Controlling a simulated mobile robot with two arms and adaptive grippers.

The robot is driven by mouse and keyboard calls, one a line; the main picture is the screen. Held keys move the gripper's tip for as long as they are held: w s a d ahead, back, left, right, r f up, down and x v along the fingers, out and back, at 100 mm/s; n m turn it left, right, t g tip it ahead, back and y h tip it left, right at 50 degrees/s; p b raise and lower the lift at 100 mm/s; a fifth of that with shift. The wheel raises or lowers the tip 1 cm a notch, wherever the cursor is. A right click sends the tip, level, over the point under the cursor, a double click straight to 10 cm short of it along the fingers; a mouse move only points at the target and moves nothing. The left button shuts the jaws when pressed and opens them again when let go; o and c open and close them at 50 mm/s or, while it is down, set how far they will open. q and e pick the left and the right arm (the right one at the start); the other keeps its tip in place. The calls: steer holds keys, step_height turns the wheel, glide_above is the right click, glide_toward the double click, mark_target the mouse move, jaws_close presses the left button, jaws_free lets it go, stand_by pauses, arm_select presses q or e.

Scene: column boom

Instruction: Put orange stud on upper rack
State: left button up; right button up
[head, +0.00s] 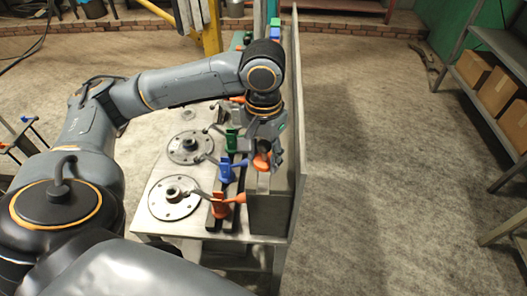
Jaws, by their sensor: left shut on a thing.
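My left gripper (268,148) reaches over the bench from the left and points down. It is shut on an orange stud (262,162), which shows just below the fingers. The stud is over or at the near part of a raised grey ledge (268,208), which seems to be the upper rack; I cannot tell whether they touch. To its left a lower dark rack (221,222) carries another orange piece (227,207), a blue piece (233,171) and a green piece (232,140). My right gripper is not in view.
Two round flanged discs (172,211) (190,147) lie on the grey bench left of the racks. A tall thin panel (299,130) closes the bench's right side. Open floor lies right of it, with shelves of cardboard boxes (495,90) beyond.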

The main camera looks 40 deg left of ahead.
mark_target(264, 142)
arm_select(q)
steer(key=shift+f, duration=1.2)
steer(key=o, duration=0.9)
steer(key=shift+r, duration=0.1)
step_height(264, 142, up, 5)
steer(key=p, duration=0.6)
steer(key=shift+r+p, duration=0.15)
steer(key=shift+p, duration=0.15)
steer(key=shift+r, duration=1.05)
steer(key=shift+o, duration=0.2)
